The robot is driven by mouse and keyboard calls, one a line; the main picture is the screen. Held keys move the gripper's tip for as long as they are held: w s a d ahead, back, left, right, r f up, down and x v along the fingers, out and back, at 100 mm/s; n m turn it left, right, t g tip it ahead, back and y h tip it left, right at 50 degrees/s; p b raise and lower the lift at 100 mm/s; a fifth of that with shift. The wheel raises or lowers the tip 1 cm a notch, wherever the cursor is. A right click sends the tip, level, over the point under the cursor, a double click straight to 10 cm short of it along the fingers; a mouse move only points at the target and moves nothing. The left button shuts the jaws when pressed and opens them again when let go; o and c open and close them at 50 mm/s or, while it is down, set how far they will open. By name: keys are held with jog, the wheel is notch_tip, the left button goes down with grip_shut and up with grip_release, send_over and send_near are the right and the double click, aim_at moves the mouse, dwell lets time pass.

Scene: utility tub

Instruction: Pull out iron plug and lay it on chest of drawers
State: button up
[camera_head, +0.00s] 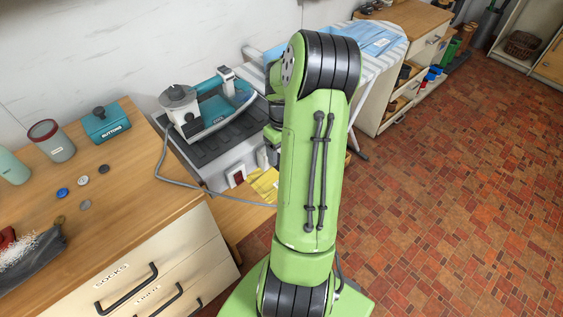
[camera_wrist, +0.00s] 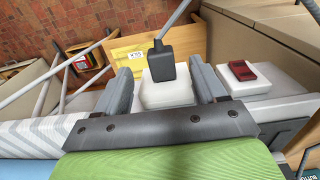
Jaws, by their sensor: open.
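The dark iron plug (camera_wrist: 162,64) sits in a white socket block (camera_wrist: 168,94) in the wrist view, with its grey cord running up and away. My gripper (camera_wrist: 163,80) is open, its two grey fingers on either side of the plug and socket block, with visible gaps. In the head view my arm hides the plug and most of the gripper. The iron (camera_head: 212,108) rests on its dark stand, and its grey cord (camera_head: 190,182) runs behind my arm. The chest of drawers (camera_head: 150,200) has a wooden top and stands at the left.
On the chest top are a blue buttons box (camera_head: 106,123), a grey cup (camera_head: 52,142), loose buttons and a dark pouch (camera_head: 35,258). Its right front part is clear. A red switch (camera_wrist: 243,70) sits beside the socket. An ironing board (camera_head: 385,45) stands behind my arm.

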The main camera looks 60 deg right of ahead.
notch_tip(320, 180, down, 5)
jog(key=shift+f+b, duration=0.1)
jog(key=shift+b, duration=0.4)
jog(key=c, duration=1.2)
jog(key=shift+o, duration=0.2)
jog(key=shift+s+a, duration=0.25)
jog(key=shift+s, duration=0.9)
jog(key=shift+s+a, duration=0.25)
jog(key=shift+s, duration=0.9)
